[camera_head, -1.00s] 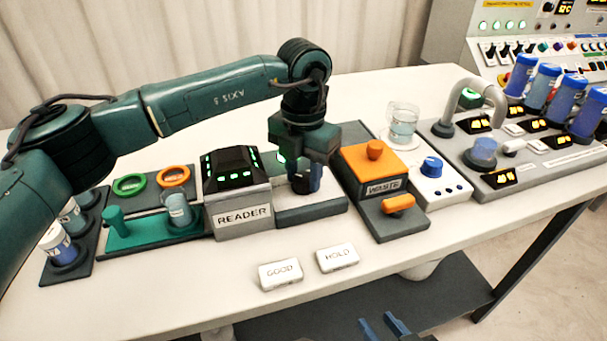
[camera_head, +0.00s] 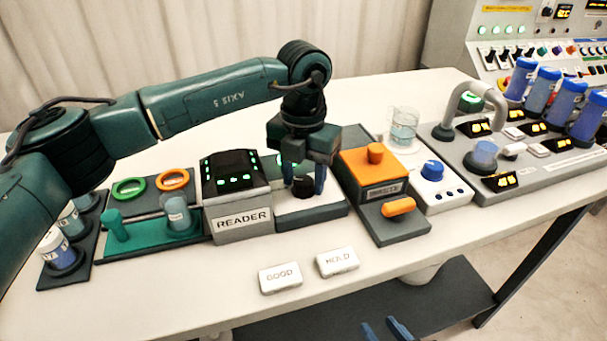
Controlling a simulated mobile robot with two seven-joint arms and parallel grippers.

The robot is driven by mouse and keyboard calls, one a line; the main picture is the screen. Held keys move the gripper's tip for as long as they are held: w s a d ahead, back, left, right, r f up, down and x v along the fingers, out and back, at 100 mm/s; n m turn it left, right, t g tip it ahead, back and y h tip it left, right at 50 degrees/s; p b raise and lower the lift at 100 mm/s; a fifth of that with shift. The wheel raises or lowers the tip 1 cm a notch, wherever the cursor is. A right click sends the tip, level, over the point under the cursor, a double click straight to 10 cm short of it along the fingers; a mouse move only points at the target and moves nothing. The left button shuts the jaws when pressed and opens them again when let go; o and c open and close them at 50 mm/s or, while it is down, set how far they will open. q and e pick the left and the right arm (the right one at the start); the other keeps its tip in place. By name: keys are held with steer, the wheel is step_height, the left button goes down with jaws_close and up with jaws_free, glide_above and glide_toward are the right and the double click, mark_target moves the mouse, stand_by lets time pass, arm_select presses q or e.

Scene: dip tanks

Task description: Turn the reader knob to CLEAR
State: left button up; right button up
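The reader (camera_head: 236,192) is a grey box with a black sloped top and several green lights, labelled READER. Its black knob (camera_head: 303,187) sits on the light panel (camera_head: 322,203) joined to its right side. My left gripper (camera_head: 304,180) points straight down over the knob, with one blue finger on its left and one on its right. I cannot tell whether the fingers press on the knob. The gripper hides the panel behind it, and I cannot read any knob markings. My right gripper (camera_head: 386,331) shows only as two blue fingertips, apart and empty, at the bottom edge.
An orange-topped WASTE box (camera_head: 372,172) stands close to the right of the panel. A blue-knobbed white unit (camera_head: 436,184) and a glass beaker (camera_head: 403,126) are beyond. GOOD (camera_head: 280,277) and HOLD (camera_head: 337,261) tiles lie in front. A green rack (camera_head: 140,235) is left.

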mark_target(304, 181)
arm_select(q)
steer(key=shift+o, duration=1.1)
step_height(304, 181, up, 13)
steer(key=shift+r+p, duration=0.2)
steer(key=shift+p, duration=0.1)
